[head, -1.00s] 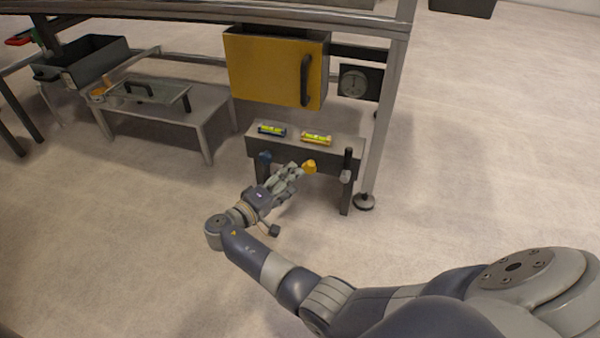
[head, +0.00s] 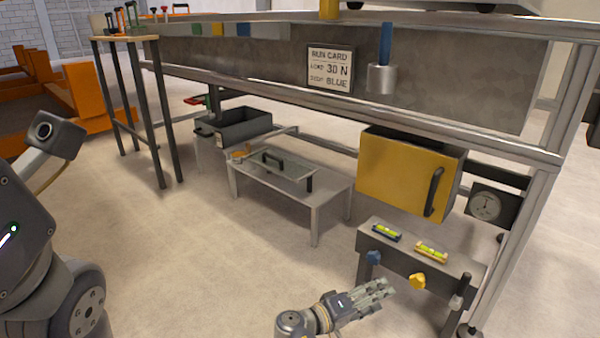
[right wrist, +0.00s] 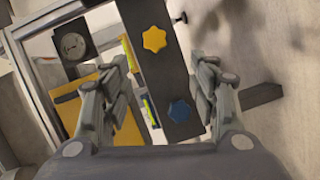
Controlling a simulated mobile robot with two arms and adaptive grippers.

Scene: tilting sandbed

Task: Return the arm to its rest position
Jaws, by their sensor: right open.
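My right gripper (head: 375,298) is open and empty, low in front of the small grey bench in the head view. In the right wrist view its two fingers (right wrist: 165,95) stand wide apart, with the bench front between them and no object held. The bench (head: 412,252) carries a blue-ended level (head: 386,233) and a yellow-ended level (head: 431,252) on top. A blue knob (head: 373,257) and a yellow knob (head: 417,281) are on its front; they also show in the right wrist view as blue (right wrist: 179,111) and yellow (right wrist: 154,39). My left gripper is not in view.
A yellow box (head: 402,172) with a black handle hangs under the frame, beside a dial gauge (head: 486,206). A low table (head: 325,200) holds a clear plate with a handle. A dark bin (head: 240,125) stands behind. Open floor lies left of my right gripper.

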